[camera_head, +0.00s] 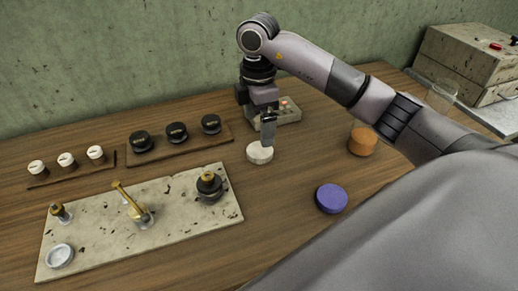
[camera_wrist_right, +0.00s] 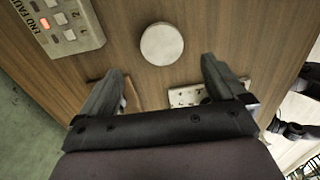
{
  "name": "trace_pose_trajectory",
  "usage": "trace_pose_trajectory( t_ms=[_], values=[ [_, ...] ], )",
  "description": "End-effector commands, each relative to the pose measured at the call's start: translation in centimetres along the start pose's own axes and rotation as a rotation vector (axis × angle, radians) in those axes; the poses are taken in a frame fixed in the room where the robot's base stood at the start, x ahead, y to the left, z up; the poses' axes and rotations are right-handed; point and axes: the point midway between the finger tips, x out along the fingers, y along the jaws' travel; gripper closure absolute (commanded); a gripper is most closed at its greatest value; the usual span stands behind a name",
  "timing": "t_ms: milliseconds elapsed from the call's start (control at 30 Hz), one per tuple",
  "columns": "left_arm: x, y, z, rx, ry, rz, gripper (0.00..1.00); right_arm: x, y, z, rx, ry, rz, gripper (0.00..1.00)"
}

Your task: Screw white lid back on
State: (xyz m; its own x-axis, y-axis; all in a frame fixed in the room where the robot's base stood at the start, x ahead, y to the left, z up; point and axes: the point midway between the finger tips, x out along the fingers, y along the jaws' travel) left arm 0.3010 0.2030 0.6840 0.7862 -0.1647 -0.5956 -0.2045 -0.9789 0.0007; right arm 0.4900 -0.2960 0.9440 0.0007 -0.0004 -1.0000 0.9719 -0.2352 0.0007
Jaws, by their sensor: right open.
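The white lid (camera_head: 259,153) lies flat on the wooden table, a round pale disc. It also shows in the right wrist view (camera_wrist_right: 162,44), ahead of the fingers and roughly between their lines. My right gripper (camera_head: 268,130) points down just above and behind the lid; in the right wrist view its two fingers (camera_wrist_right: 165,85) are wide apart with nothing between them. Whether it touches the lid is not clear from the head view, but the wrist view shows a gap. My left gripper is not in view.
A control box (camera_head: 290,112) sits behind my gripper.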

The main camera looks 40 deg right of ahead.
Motion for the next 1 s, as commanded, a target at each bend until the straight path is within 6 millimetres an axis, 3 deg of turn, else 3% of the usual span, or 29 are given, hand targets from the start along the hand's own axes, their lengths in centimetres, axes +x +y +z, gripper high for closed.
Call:
trace_pose_trajectory(
  t_ms=[200, 533, 800, 1000],
  values=[
    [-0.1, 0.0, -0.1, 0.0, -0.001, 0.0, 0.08, 1.8, -0.1, 0.0, 0.0, -0.001, -0.003, 0.02],
    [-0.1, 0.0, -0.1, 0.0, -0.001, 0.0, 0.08, 2.3, -0.1, 0.1, 0.0, 0.0, -0.002, 0.02],
    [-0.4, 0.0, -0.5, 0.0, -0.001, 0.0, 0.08, 6.1, -0.5, 0.3, -0.001, -0.001, -0.004, 0.02],
    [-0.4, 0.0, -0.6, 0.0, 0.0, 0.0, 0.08, 7.2, -0.4, 0.3, -0.001, 0.0, 0.0, 0.02]
  ],
)
